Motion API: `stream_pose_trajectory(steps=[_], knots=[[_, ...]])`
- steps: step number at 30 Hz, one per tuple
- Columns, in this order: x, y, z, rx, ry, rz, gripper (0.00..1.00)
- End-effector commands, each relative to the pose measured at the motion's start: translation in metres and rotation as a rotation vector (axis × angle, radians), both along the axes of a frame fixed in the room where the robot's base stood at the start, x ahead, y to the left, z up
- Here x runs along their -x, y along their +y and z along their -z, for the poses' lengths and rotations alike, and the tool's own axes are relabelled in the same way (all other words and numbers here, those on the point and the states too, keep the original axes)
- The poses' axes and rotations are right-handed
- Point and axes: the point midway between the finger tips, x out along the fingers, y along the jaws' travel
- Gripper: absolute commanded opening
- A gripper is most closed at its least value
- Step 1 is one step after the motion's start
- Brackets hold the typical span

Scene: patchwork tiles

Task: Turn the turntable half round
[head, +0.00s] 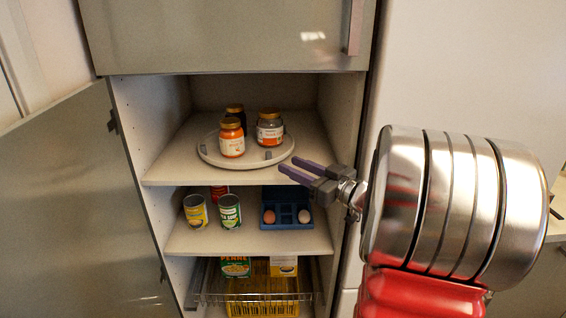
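The turntable (248,160) is a pale round disc on the upper shelf of the open cabinet. An orange jar with a gold lid (231,140) stands upright at its front left. A dark jar (236,114) stands behind, partly hidden. A wider jar with an orange and white label (270,130) stands at the back right. A small grey peg (268,155) shows near the front right rim. My gripper (288,164) has two purple fingers pointing left, in front of the turntable's right edge in the picture. It holds nothing visible; the finger gap is too small to judge.
The middle shelf holds two cans (230,212), a red can behind, and a blue egg tray (286,210). Below is a wire basket (262,298) with boxes. The open door (80,200) stands left; the cabinet's right side wall is close to my gripper.

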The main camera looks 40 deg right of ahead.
Motion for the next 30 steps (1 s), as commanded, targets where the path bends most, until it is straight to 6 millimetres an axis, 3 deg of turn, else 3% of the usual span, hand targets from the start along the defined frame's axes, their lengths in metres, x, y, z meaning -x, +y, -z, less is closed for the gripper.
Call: stream_pose_trajectory(steps=[7, 19, 25, 30], knots=[[0.029, -0.007, 0.0, 0.0, 0.0, 0.001, 0.32], [0.035, -0.007, 0.0, 0.0, 0.0, -0.001, 0.32], [0.031, -0.006, -0.002, 0.015, 0.003, 0.016, 0.18], [0.015, -0.003, -0.011, 0.069, 0.018, 0.091, 0.06]])
